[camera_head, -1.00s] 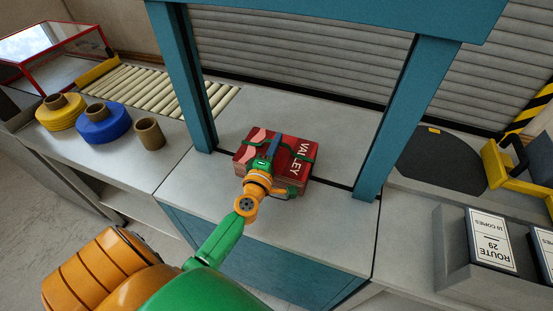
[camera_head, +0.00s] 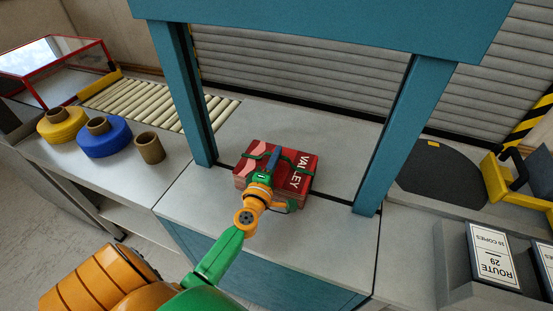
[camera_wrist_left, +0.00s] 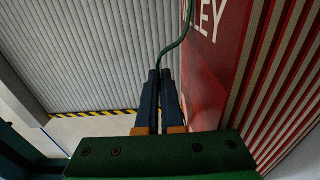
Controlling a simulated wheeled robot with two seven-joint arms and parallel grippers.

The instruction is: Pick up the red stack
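The red stack (camera_head: 300,165), a flat bundle with white lettering ending in "LLEY" and green straps, sits on the grey counter inside the teal frame. Its lettered face and striped page edges fill the right of the left wrist view (camera_wrist_left: 215,60). My left gripper (camera_head: 273,160) is over the stack, its dark blue fingers lying across the top. In the left wrist view the two fingers (camera_wrist_left: 159,74) are almost together, with a green strap (camera_wrist_left: 176,42) running in between their tips and drawn away from the cover. My right gripper is not in view.
Teal posts (camera_head: 190,90) and (camera_head: 408,135) stand on both sides. Yellow (camera_head: 52,131) and blue (camera_head: 85,145) reels and a brown tube (camera_head: 149,148) are at left. The front counter is clear.

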